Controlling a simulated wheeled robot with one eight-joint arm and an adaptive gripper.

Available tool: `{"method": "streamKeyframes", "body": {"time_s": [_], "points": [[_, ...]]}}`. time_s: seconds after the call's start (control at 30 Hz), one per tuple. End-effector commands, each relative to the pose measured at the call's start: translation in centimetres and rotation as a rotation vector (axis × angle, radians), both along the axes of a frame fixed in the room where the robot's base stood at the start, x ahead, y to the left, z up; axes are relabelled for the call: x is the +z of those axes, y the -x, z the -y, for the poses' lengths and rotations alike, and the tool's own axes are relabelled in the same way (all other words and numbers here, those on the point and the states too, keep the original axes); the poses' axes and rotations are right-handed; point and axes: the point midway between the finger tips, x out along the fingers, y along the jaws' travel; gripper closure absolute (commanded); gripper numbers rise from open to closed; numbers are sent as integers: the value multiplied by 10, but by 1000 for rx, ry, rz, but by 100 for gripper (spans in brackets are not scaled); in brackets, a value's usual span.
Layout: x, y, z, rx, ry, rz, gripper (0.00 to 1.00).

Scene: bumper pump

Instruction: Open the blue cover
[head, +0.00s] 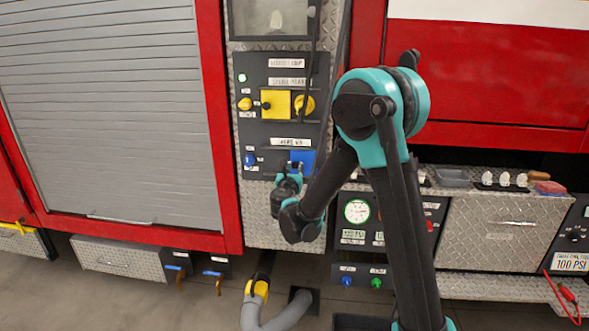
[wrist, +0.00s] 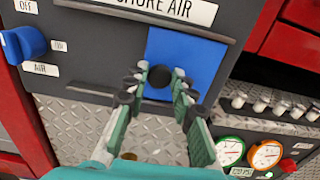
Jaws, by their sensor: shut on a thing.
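The blue cover (wrist: 205,57) is a flat square plate on the dark control panel, set between an upper and a lower rail under the "SHORE AIR" label. It also shows in the head view (head: 304,157), partly hidden by my arm. A round black knob (wrist: 159,76) stands out from the cover's left part. My gripper (wrist: 161,79) is shut on this knob, with a green finger on each side of it. In the head view, my gripper (head: 288,178) is at the cover's lower left.
A blue rotary knob (wrist: 24,44) sits left of the cover. Above it on the panel is a yellow cover (head: 275,104) with yellow knobs beside it. Gauges (wrist: 267,154) and a row of white-topped levers (wrist: 275,104) are at the lower right.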

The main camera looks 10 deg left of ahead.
Motion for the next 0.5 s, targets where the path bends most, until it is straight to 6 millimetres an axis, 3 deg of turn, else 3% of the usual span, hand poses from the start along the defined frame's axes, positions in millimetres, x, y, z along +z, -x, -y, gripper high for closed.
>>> {"method": "streamKeyframes", "body": {"time_s": [0.13,0.4,0.5], "points": [[0,-1,-20,4,0,0,100],[0,-3,-85,4,0,0,100],[0,-3,-98,2,0,0,100]]}}
